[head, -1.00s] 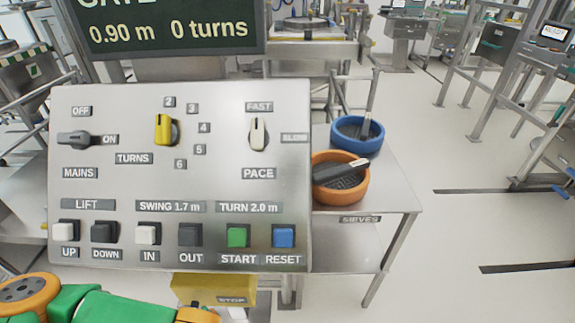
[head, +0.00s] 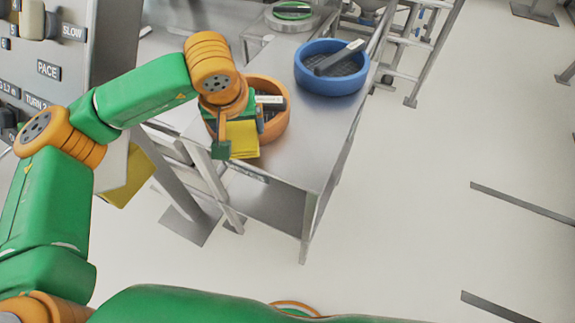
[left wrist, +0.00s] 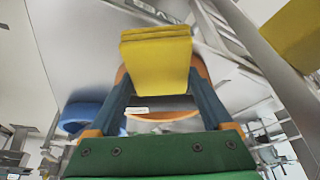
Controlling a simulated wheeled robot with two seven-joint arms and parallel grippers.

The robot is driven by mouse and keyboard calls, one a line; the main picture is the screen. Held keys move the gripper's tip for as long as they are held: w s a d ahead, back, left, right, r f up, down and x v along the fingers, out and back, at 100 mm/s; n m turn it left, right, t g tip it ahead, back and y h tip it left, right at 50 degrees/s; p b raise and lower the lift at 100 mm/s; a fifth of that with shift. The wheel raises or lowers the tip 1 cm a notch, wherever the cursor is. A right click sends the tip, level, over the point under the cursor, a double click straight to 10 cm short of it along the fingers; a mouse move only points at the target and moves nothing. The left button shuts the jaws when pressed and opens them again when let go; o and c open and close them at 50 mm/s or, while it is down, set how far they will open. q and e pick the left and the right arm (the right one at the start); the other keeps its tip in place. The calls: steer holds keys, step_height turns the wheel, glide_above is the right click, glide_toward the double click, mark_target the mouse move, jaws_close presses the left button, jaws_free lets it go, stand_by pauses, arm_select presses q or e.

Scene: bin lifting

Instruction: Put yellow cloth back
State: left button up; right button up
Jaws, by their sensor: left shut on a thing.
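The yellow cloth (head: 240,140) is a folded, layered square in the head view, held at the near side of the sieve table. My left gripper (head: 238,128) is shut on it. In the left wrist view the cloth (left wrist: 156,66) sits between the two fingers of my left gripper (left wrist: 158,82). The orange sieve (head: 280,125) is right behind the gripper, which hides part of it. I cannot tell whether the cloth touches the sieve or the table edge. My right gripper is not in view.
A blue sieve (head: 325,80) with a dark-handled tool in it stands farther back on the steel table (head: 300,150).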

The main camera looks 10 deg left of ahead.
arm_select(q)
steer(key=w+m, duration=0.1)
steer(key=w+d+r+m+b, duration=0.1)
steer(key=w, duration=0.1)
steer(key=shift+r+h+b, duration=0.2)
steer(key=shift+h+b, duration=0.1)
steer(key=shift+h, duration=0.1)
step_height(320, 180, up, 4)
steer(key=w+m+h+b, duration=0.1)
steer(key=m+b, duration=0.1)
steer(key=m, duration=0.2)
glide_above(313, 155)
steer(key=s, duration=0.2)
steer(key=shift+h, duration=0.3)
steer(key=f, duration=0.9)
steer(key=shift+w+a+f, duration=0.1)
steer(key=shift+w+a, duration=0.1)
steer(key=shift+a, duration=0.05)
step_height(313, 155, down, 3)
steer(key=shift+r, duration=0.1)
steer(key=shift+w, duration=0.1)
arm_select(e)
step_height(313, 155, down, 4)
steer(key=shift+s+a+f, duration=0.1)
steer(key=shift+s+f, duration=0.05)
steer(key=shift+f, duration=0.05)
